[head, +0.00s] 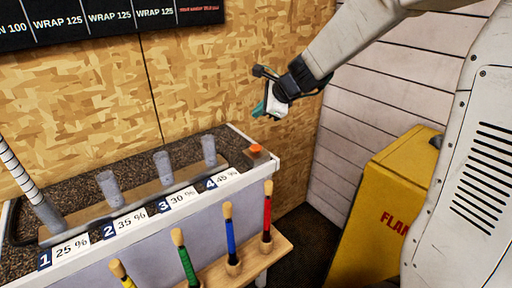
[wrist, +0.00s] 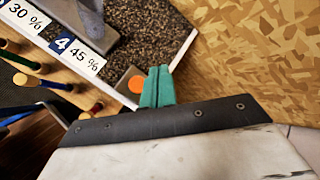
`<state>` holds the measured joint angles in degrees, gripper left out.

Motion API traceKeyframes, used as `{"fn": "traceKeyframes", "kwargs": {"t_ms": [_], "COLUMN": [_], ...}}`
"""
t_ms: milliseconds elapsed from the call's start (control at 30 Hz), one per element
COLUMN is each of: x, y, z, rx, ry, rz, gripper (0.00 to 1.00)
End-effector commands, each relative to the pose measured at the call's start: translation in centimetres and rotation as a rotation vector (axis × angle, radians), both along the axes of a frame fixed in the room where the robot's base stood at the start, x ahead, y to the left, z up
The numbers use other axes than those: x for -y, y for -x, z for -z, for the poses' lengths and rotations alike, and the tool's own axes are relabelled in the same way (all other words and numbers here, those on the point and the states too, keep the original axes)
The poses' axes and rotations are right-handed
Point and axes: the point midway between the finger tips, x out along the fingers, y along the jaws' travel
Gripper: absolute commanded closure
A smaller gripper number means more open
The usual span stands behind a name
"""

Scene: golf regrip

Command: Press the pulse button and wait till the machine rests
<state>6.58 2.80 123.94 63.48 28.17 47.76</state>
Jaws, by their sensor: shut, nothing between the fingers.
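The orange pulse button (head: 256,149) sits on a small plate at the right end of the gritty bench top, beside the "4 45 %" label. In the wrist view the orange button (wrist: 136,84) shows just left of my fingertips. My gripper (head: 259,110) has green fingers, shut together and empty, above the button in the head view. It also shows in the wrist view (wrist: 160,72). The fingers appear apart from the button, though the exact height is hard to tell.
Several grey posts (head: 162,167) stand along the bench, with numbered percent labels in front. A wooden rack (head: 250,262) holds several coloured sticks with wooden tips below the front edge. A chipboard wall (head: 200,80) stands behind, and a yellow cabinet (head: 375,200) stands at the right.

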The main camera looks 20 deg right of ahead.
Motion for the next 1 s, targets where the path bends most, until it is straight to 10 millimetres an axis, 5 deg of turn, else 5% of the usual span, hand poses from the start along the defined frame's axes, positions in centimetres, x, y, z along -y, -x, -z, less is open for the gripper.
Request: {"fn": "traceKeyframes", "kwargs": {"t_ms": [267, 700, 1000], "x": [0.0, 0.0, 0.0], "y": [0.1, 0.1, 0.1], "z": [1.2, 7.1, 8.8], "rx": [-0.003, -0.003, -0.001], "ry": [-0.001, -0.001, 0.002], "rz": [-0.003, -0.003, -0.003], "gripper": [1.0, 1.0, 1.0]}}
